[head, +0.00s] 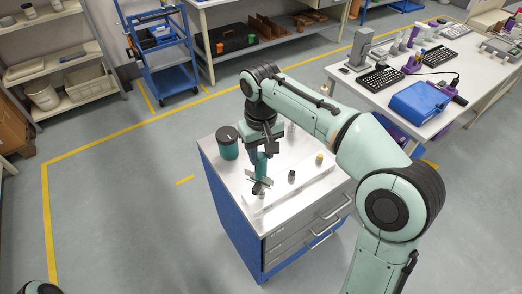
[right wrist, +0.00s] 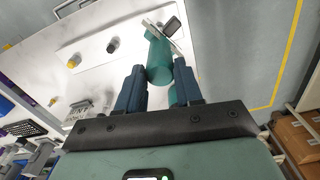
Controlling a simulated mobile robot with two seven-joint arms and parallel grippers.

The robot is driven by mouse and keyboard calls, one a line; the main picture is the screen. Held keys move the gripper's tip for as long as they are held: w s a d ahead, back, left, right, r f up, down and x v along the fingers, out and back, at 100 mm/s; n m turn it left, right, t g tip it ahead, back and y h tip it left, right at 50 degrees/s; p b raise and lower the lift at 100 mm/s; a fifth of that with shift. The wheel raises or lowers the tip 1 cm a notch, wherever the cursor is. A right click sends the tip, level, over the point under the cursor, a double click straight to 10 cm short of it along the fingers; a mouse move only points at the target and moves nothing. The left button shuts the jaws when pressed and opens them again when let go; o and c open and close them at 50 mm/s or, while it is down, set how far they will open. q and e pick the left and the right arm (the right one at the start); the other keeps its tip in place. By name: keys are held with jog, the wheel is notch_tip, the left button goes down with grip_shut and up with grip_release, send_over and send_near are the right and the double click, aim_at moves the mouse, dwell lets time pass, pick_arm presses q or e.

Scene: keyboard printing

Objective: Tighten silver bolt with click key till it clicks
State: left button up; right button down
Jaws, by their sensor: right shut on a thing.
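My right gripper (head: 262,153) is shut on the teal handle of the click key (head: 261,168), which it holds upright over the near left part of the cabinet top. In the right wrist view, the blue fingers (right wrist: 158,72) close on either side of the teal handle (right wrist: 158,52). The key's metal head is at its far end. A small silver-grey piece (head: 261,194), probably the silver bolt, shows just below the key. I cannot tell whether the key sits on it. My left gripper is not in view.
A pale plate (head: 305,185) on the cabinet top carries a dark knob (head: 291,176) and a yellow-topped knob (head: 319,158), to the right of the key. A cluttered workbench (head: 345,75) is at the back right.

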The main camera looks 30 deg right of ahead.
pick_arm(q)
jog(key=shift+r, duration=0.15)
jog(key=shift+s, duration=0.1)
pick_arm(e)
jog(key=shift+s+f, duration=0.1)
jog(key=shift+f, duration=0.3)
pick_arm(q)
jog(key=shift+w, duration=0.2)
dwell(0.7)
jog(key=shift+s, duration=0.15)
pick_arm(e)
jog(key=shift+f, duration=0.15)
jog(key=shift+f, duration=0.6)
jog(key=c, duration=1.5)
grip_release()
grip_shut()
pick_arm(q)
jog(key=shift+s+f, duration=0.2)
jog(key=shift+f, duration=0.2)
